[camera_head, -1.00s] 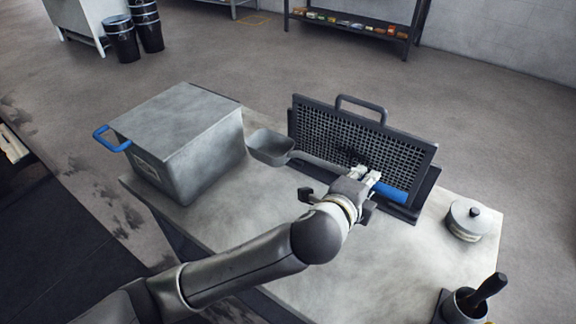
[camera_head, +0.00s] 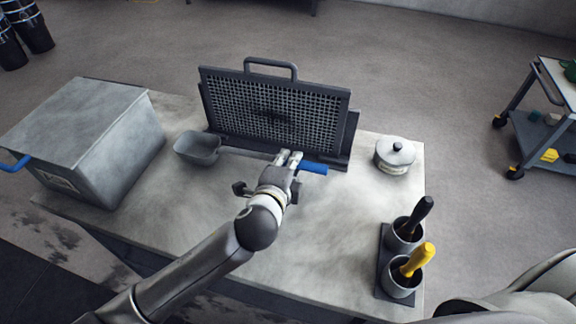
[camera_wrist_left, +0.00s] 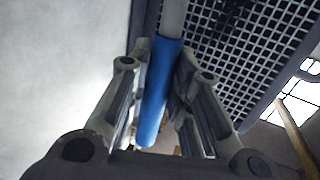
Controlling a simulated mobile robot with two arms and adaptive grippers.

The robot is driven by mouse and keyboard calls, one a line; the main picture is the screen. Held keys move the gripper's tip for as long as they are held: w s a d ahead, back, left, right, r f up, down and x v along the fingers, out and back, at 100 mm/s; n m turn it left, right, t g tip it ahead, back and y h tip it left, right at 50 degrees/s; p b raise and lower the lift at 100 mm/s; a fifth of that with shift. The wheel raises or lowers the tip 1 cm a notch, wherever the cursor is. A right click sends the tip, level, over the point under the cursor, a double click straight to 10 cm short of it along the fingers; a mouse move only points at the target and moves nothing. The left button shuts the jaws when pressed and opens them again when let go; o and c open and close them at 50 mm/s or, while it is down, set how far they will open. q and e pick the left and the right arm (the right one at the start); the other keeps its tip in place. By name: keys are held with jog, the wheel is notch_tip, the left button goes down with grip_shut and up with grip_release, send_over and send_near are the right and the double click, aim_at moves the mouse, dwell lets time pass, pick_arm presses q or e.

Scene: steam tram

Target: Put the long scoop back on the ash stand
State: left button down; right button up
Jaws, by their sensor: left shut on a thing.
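The long scoop has a grey bowl (camera_head: 197,147), a thin grey shaft and a blue handle (camera_head: 313,168). It lies crosswise in front of the black mesh screen, low over the stand top; I cannot tell whether it touches. My left gripper (camera_head: 289,160) is shut on the scoop by the handle end. In the left wrist view the blue handle (camera_wrist_left: 160,95) runs between the fingers (camera_wrist_left: 158,105); the bowl is not shown there. The grey-topped stand (camera_head: 215,235) is under the scoop; I cannot tell whether it is the ash stand. My right gripper is not in view.
A mesh screen (camera_head: 270,108) with a top handle stands behind the scoop. A grey metal box (camera_head: 85,135) is at left, a lidded pot (camera_head: 395,156) at right. Two cups (camera_head: 402,285) with black and yellow handles stand front right. The stand's middle front is clear.

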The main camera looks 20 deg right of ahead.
pick_arm(q)
jog(key=shift+f, duration=0.65)
jog(key=c, duration=1.3)
grip_release()
jog(key=v, duration=1.2)
